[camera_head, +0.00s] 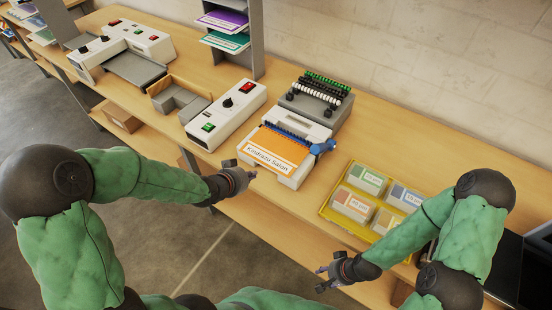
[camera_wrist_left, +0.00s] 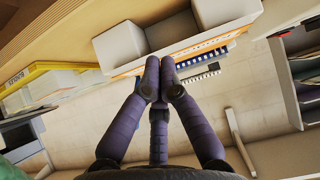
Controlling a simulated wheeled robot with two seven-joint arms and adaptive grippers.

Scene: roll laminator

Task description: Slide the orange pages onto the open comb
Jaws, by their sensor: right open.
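The orange pages (camera_head: 272,150), with a white label reading "Kindrazu Salan", lie on the front of the white and grey comb binding machine (camera_head: 318,130). The blue comb (camera_head: 287,131) runs along their far edge; whether the pages are on its teeth cannot be told. It also shows in the left wrist view (camera_wrist_left: 212,51), where the pages are a thin orange strip. My left gripper (camera_head: 250,175) is just left of the machine's front, apart from the pages in the head view. Its fingertips (camera_wrist_left: 160,66) are together with nothing visible between them. My right gripper (camera_head: 322,278) is open and empty at the table's front.
The machine has a blue knob (camera_head: 322,147) on its right side. A white control unit (camera_head: 226,115) stands to its left. A yellow tray (camera_head: 329,208) with boxed cards stands to its right. A shelf rack (camera_head: 250,45) stands behind. Bare table lies between machine and yellow tray.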

